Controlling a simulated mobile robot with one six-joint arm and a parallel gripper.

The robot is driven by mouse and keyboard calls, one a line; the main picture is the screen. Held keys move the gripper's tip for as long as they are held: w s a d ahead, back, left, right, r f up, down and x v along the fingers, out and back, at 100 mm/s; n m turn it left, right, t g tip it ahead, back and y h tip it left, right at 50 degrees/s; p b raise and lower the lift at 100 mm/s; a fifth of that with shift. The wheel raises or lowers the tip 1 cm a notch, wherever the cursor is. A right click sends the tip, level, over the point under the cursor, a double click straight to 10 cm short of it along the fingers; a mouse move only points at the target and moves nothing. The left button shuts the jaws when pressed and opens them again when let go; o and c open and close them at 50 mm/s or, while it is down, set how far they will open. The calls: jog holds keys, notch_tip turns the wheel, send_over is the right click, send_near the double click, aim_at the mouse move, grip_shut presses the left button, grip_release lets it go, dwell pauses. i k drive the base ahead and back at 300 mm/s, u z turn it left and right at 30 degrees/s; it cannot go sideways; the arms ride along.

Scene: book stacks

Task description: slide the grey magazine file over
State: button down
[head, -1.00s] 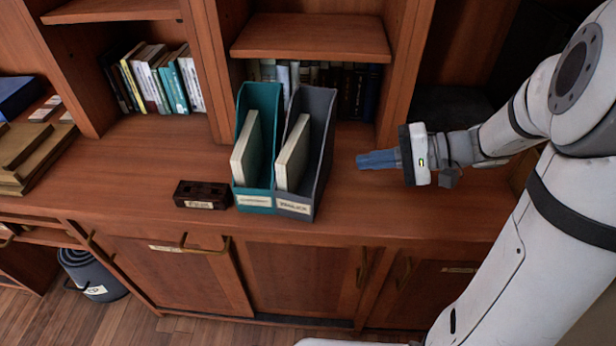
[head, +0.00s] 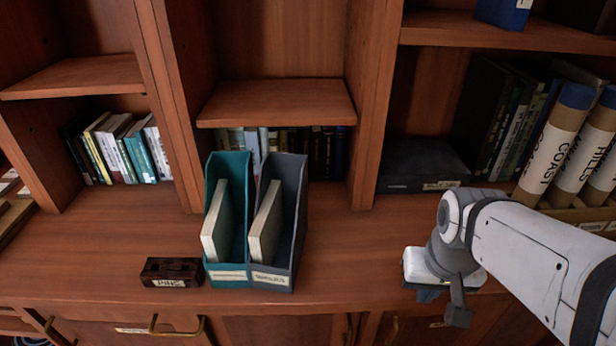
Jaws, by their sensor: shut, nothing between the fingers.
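The grey magazine file (head: 292,225) stands upright on the wooden counter, with a pale book or booklet (head: 265,222) inside and a label on its front. Its left side is against or very close to the teal magazine file (head: 215,268), which also holds a pale book. My gripper (head: 428,295) is to the right of the grey file, clear of it, low near the counter's front edge.
A small dark box labelled PINS (head: 172,272) sits left of the teal file. Bare counter (head: 350,240) lies between the grey file and my gripper. A dark flat box (head: 420,165) is in the right bay, with rolled tubes (head: 560,140) further right.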

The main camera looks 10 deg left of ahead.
aim_at(276, 236)
jog(key=z, duration=1.4)
jog(key=k, duration=2)
jog(key=u, duration=1)
jog(key=i, duration=1)
jog(key=u, duration=0.05)
